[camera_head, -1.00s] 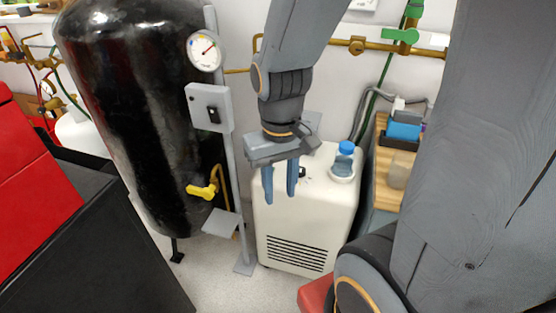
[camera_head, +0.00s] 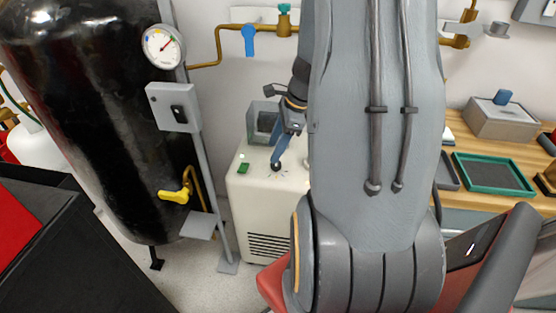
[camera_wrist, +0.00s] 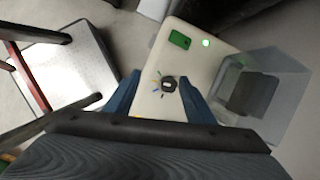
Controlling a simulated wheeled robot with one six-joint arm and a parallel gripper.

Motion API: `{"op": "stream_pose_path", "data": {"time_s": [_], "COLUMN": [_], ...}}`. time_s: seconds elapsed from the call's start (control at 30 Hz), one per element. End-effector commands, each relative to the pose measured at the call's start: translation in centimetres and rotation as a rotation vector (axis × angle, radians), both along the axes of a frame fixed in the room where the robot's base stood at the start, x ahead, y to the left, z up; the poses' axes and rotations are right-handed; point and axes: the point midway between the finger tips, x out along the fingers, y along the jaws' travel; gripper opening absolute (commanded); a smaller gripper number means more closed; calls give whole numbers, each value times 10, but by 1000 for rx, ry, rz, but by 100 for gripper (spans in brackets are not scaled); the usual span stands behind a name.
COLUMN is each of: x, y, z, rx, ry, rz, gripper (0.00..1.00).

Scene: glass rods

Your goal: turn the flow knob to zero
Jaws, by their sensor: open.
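The flow knob (camera_wrist: 168,84) is a small dark knob on top of the white cabinet (camera_wrist: 146,60). Coloured marks, yellow and blue, ring it. In the wrist view it lies between my open blue fingers, closer to the right one, with gaps on both sides. In the head view my gripper (camera_head: 279,155) points down over the cabinet top (camera_head: 238,190), and the dark knob (camera_head: 276,167) shows at its fingertips. Whether the fingers are down at knob height is hard to tell. The knob's exact setting is too small to read.
A green switch (camera_wrist: 180,40) and a lit green lamp (camera_wrist: 206,43) sit on the cabinet top. A clear box (camera_wrist: 262,95) stands beside the knob. A black tank (camera_head: 90,110) with a yellow-handled valve (camera_head: 174,196) stands to the left. A wooden bench (camera_head: 470,150) is at right.

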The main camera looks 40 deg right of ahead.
Motion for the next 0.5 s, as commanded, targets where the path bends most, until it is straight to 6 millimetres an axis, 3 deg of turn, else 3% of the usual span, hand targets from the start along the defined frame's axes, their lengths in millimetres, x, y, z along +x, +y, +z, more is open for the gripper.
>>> {"op": "stream_pose_path", "data": {"time_s": [0.03, 0.1, 0.2, 0.5], "x": [-1, 0, -1, 10], "y": [-17, -32, -43, -36], "z": [-6, -11, -17, -51], "rx": [22, 46, 66, 73], "ry": [6, 9, 13, 16], "rz": [-96, -194, -270, -287], "gripper": [49, 49, 49, 49]}}
